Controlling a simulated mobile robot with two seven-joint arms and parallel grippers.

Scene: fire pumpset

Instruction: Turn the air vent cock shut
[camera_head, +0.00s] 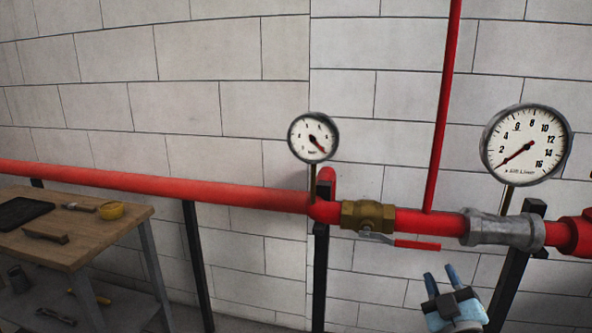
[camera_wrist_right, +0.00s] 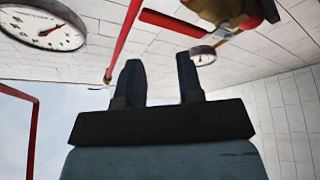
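A brass valve (camera_head: 368,215) sits in the red horizontal pipe, right of the small gauge. It is the only cock I can make out; no label shows. Its lever with a red grip (camera_head: 418,244) points right, roughly along the pipe and just below it. The valve (camera_wrist_right: 225,8) and red grip (camera_wrist_right: 172,24) also show at the top of the right wrist view, partly cut off. My right gripper (camera_head: 441,277) is below and slightly right of the grip, fingers pointing up, apart from it. In the right wrist view its fingers (camera_wrist_right: 158,78) are spread and empty. My left gripper is out of view.
The red pipe (camera_head: 160,184) runs along the block wall. A thin red riser (camera_head: 443,110) goes up right of the valve. A small gauge (camera_head: 313,138) and large gauge (camera_head: 526,145) stand above the pipe. A wooden workbench (camera_head: 85,245) with tools is at left.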

